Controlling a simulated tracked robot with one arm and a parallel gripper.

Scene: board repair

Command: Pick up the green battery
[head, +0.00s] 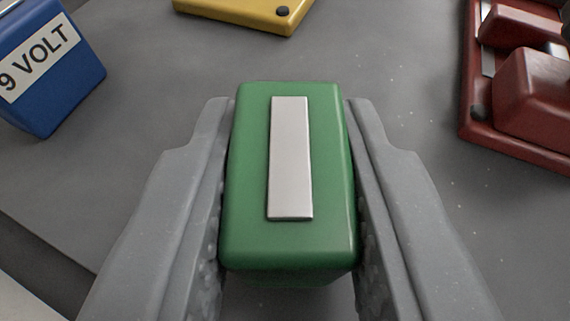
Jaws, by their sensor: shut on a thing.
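The green battery (250,180) is a rounded green block with a pale metal strip along its top face. It is in the middle of the head view, between the two grey fingers of my gripper (290,165). My gripper is shut on it, with one finger against its left side and one against its right side. The underside of the battery is hidden, so I cannot tell whether it touches the surface below.
A blue block labelled "9 VOLT" (60,75) stands at the upper left. A yellow part (240,10) lies at the top. A dark red board with raised red pieces (535,95) lies at the right. The grey surface (400,60) between them is clear.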

